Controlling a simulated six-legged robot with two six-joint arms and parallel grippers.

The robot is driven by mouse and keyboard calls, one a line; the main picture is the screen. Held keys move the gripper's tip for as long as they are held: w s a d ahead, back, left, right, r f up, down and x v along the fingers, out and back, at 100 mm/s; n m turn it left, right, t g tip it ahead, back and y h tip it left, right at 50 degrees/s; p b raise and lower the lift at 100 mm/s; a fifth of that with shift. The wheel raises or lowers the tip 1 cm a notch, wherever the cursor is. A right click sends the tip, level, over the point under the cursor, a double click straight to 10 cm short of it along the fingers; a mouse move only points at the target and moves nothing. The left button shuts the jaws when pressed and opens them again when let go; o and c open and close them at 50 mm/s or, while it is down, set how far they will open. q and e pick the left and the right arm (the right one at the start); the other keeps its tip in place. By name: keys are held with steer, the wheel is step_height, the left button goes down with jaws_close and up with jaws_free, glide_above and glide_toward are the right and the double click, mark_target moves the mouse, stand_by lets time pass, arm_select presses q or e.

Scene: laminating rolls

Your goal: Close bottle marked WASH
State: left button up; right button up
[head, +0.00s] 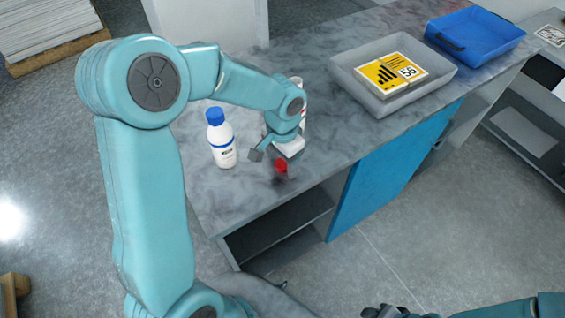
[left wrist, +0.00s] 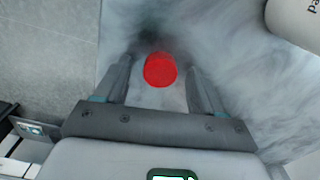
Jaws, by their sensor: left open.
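A white bottle with a blue cap (head: 221,138) stands upright on the grey counter; its label is too small to read. A second white container with red marks (head: 303,97) stands behind my left wrist, mostly hidden; I cannot see its top. No marking WASH is legible. A small red cap (head: 281,165) is at the counter's front part, below my left gripper (head: 268,163). In the left wrist view the round red cap (left wrist: 160,70) sits between the fingertips of my open left gripper (left wrist: 155,82), with gaps on both sides. A white rounded body (left wrist: 298,22) shows at the upper right.
A grey tray (head: 350,80) with a yellow card marked 56 (head: 385,74) stands further right on the counter (head: 330,130), with a blue tray (head: 478,35) beyond. The counter's front edge and an open shelf are close below the gripper.

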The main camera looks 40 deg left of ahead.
mark_target(283, 163)
arm_select(q)
steer(key=c, duration=1.1)
step_height(283, 163, up, 20)
